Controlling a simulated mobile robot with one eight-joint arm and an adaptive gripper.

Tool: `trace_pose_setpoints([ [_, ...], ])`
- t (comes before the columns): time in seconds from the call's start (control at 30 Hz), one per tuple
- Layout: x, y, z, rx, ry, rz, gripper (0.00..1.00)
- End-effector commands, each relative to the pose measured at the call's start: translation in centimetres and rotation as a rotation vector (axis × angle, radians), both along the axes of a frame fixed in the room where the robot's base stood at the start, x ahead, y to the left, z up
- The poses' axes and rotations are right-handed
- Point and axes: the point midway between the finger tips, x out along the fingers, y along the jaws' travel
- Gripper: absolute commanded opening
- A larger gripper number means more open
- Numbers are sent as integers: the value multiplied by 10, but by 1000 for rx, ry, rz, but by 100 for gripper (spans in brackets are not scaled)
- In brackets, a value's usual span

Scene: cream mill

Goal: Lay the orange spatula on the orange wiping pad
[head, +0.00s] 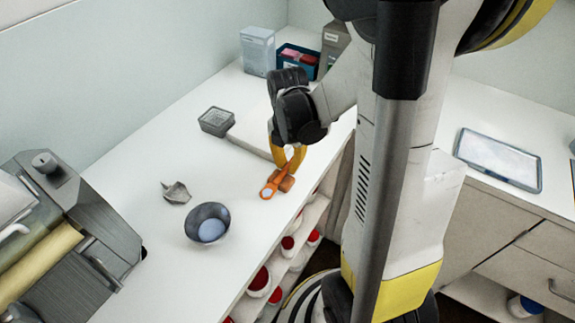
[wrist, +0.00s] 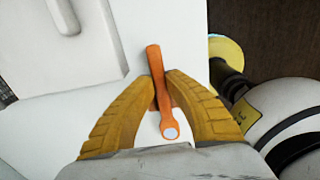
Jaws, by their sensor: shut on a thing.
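The orange spatula (wrist: 158,78) is between the two yellow fingers of my gripper (wrist: 164,88), which is shut on it. Its round end with a pale disc points toward the wrist camera. In the head view the spatula (head: 271,186) slants down from my gripper (head: 287,160), close to the counter's front edge. The orange wiping pad (head: 287,184) shows as a small brownish-orange block just right of the spatula's round end. In the wrist view only a sliver of orange shows behind the spatula, mostly hidden by the fingers. I cannot tell whether spatula and pad touch.
A grey-blue bowl (head: 207,223) and a small grey scoop (head: 176,192) stand to the left on the white counter. A grey container (head: 215,121) and a white board (head: 250,140) lie behind. The counter edge drops to shelves with red-lidded jars (head: 260,280).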

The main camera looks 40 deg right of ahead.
Motion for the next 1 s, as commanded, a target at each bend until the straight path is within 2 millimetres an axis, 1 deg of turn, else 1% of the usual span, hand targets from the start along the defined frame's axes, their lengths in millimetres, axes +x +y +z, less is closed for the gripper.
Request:
trace_pose_setpoints([
  [0.2,0,0,-4,0,0,0,0],
  [0.23,0,0,-3,0,0,0,24],
  [0.27,0,0,-3,0,0,0,33],
  [0.57,0,0,-2,0,0,0,34],
  [0.67,0,0,4,0,0,0,34],
  [0.77,-1,0,20,0,0,0,34],
  [1.0,-1,0,77,0,0,0,34],
])
